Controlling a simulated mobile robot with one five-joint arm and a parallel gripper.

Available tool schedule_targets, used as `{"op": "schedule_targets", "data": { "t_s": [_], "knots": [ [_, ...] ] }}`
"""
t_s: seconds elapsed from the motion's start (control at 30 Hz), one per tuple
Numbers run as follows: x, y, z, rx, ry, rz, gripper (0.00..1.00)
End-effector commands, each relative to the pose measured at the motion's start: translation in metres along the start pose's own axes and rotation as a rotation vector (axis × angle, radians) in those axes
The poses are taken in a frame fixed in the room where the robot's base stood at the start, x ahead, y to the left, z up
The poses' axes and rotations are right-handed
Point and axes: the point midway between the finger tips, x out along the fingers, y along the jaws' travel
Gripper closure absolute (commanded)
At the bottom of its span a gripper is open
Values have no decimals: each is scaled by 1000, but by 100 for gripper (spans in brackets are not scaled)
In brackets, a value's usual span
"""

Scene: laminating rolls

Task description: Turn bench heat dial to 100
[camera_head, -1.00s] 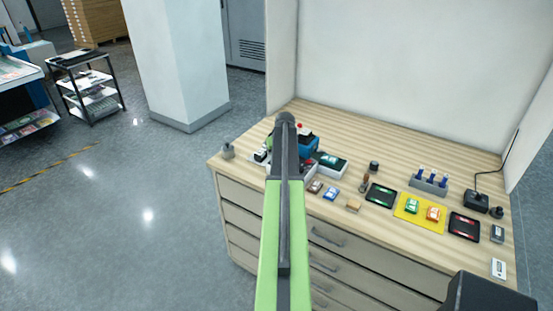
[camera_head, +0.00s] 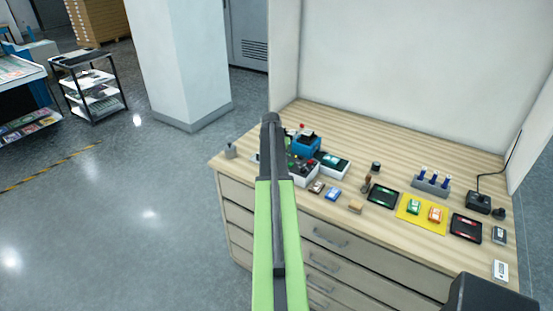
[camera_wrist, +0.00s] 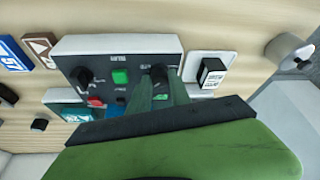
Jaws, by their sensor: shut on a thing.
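A grey control panel (camera_wrist: 72,50) lies on the bench and fills the upper middle of the wrist view. It has a dark dial (camera_wrist: 85,75) at its left, a green button (camera_wrist: 120,76), a red button (camera_wrist: 95,101) and a second dark dial (camera_wrist: 158,71) at its right. My gripper (camera_wrist: 160,84) is shut on this right dial, with one finger on either side. The fingers hide part of the dial. The panel's lettering is too small to read surely. In the head view the panel (camera_head: 305,173) shows partly behind my arm, which hides my fingers.
A white plate with a black-and-white switch (camera_wrist: 211,73) sits right of the panel, and a grey knob (camera_wrist: 288,50) stands farther right. A blue device (camera_head: 306,145) stands behind the panel. Small blocks, trays and a yellow mat (camera_head: 424,225) lie to the right on the bench.

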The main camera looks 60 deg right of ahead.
Motion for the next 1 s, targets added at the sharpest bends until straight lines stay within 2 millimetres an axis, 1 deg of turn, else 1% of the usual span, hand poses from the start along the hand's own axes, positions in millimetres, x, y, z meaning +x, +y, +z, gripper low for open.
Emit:
{"op": "schedule_targets", "data": {
  "t_s": [0.03,0.4,0.43,0.57,0.6,0.87,1.0],
  "knots": [
    [0,-1,-2,2,6,-2,100],
    [0,-1,-2,5,7,1,100],
    [0,-1,-2,5,7,1,73],
    [0,0,-2,5,5,1,56],
    [0,0,-2,5,4,2,54],
    [0,0,-1,5,2,2,54],
    [-9,0,-1,5,2,2,54]
  ]
}}
